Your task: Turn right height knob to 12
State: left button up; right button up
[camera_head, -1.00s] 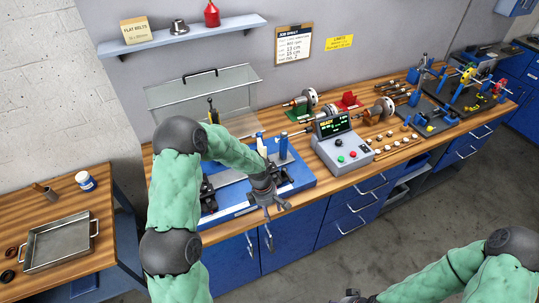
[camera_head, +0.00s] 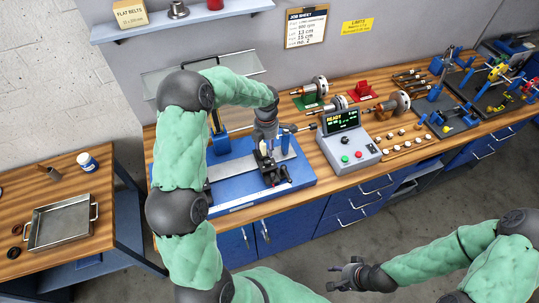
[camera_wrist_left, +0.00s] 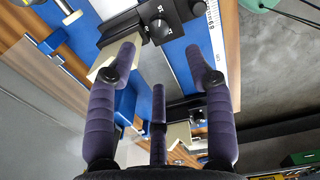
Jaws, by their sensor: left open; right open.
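The blue balancing machine base (camera_head: 236,202) stands on the bench, with black supports on it. My left gripper (camera_head: 264,146) is above its right part, fingers pointing down and empty. In the left wrist view, the fingers of the left gripper (camera_wrist_left: 166,75) are spread apart. A black round knob (camera_wrist_left: 160,29) with small white marks sits on a black block, beyond the fingertips and apart from them. Whether it is the right height knob, and its exact setting, I cannot tell. My right gripper (camera_head: 347,274) is open and empty over the floor, low in the head view.
A control box (camera_head: 346,146) reading READY stands right of the machine. Rotors (camera_head: 391,104) and small weights lie behind and right of it. A job sheet (camera_head: 305,28) hangs on the wall. A metal tray (camera_head: 62,226) is on the left table.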

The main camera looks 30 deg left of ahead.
aim_at(267, 161)
pick_arm(q)
notch_tip(267, 161, down, 9)
jog(key=shift+p, duration=0.45)
jog(key=shift+w+f, duration=0.15)
jog(key=shift+f, duration=0.2)
grip_shut()
